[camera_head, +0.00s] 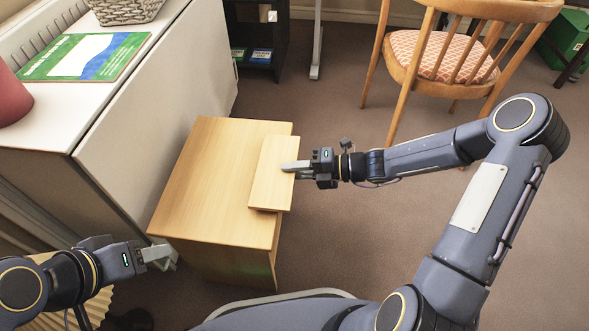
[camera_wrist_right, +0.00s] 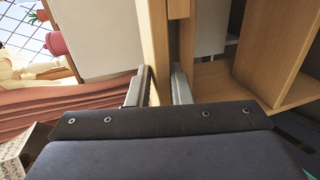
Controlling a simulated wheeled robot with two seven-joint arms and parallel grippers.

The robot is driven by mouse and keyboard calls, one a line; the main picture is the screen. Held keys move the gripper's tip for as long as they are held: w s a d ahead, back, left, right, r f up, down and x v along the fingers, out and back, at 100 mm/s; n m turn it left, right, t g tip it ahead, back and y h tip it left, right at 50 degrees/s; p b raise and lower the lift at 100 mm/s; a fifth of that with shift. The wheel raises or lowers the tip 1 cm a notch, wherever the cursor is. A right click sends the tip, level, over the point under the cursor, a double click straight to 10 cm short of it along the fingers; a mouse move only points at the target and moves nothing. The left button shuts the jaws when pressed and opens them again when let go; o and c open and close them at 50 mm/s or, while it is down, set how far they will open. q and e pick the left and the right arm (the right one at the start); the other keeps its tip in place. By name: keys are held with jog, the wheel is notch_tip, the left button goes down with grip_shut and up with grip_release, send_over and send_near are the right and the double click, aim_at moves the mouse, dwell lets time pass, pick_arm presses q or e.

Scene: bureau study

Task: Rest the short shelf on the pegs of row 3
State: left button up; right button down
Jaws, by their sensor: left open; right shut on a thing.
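A small light-wood board, the short shelf (camera_head: 272,180), lies over the right edge of the top of a light-wood cabinet (camera_head: 208,170) in the head view. My right gripper (camera_head: 296,166) is shut on the shelf's right edge. In the right wrist view the shelf (camera_wrist_right: 154,45) runs between the fingers of the right gripper (camera_wrist_right: 158,88), and the cabinet's open compartments (camera_wrist_right: 250,75) show at the right. Whether the shelf touches the cabinet is unclear. The pegs and row 3 cannot be seen. My left gripper (camera_head: 158,254) is open and empty by the cabinet's near left corner.
A white cabinet (camera_head: 150,95) stands along the left, with a green-and-blue board (camera_head: 85,56), a wicker basket (camera_head: 125,10) and a red object (camera_head: 10,95) on top. A wooden chair (camera_head: 440,55) stands at the back right. The carpet right of the wooden cabinet is open.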

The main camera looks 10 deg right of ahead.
jog(key=shift+s+d+f, duration=0.1)
jog(key=shift+d+f, duration=0.05)
jog(key=shift+f, duration=0.1)
jog(key=shift+r+p, duration=1.85)
jog(key=shift+p, duration=0.6)
